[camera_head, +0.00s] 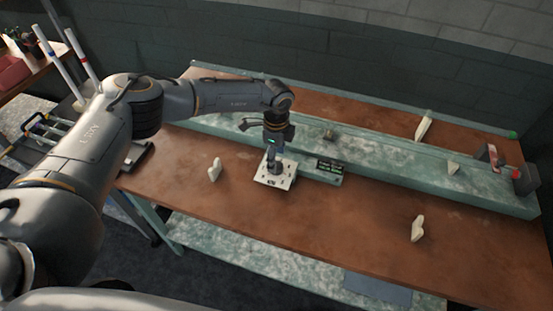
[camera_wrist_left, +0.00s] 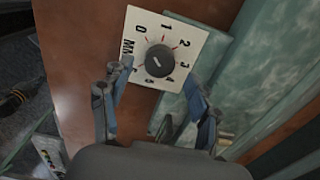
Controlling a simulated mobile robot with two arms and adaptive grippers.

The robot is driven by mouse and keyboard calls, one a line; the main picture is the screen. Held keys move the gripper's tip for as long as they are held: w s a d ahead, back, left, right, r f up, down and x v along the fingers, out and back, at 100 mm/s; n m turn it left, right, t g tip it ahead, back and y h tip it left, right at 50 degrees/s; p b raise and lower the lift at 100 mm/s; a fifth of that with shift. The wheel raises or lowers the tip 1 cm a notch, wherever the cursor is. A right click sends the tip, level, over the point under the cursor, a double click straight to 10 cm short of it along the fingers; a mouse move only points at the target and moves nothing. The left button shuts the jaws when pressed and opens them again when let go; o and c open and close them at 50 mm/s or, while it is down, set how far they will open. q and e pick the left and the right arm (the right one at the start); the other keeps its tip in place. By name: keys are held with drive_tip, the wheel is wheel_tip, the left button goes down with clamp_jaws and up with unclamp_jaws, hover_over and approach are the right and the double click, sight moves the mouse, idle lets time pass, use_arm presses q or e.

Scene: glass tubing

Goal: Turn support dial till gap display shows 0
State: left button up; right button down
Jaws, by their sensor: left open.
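The support dial (camera_wrist_left: 159,61) is a round dark knob on a white plate (camera_wrist_left: 140,25) with printed numbers 0 to 5 around it. A short pale mark shows on its top, but I cannot tell which number it points to. In the head view the plate (camera_head: 263,179) lies at the front of the long bench fixture. The gap display (camera_head: 329,167) is a small dark panel with green text right of the plate, too small to read. My left gripper (camera_wrist_left: 158,82) is open above the dial, one finger on either side. My right gripper is not in view.
A long green-grey fixture (camera_head: 390,170) runs across the brown bench (camera_head: 340,220). Pale pieces stand in front of it at left (camera_head: 214,169) and right (camera_head: 418,229). A red part (camera_head: 493,156) is at its right end. The bench front centre is clear.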

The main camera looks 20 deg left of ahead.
use_arm(q)
drive_tip(key=shift+f, duration=1.7)
drive_tip(key=c, duration=1.2)
drive_tip(key=shift+o, duration=0.2)
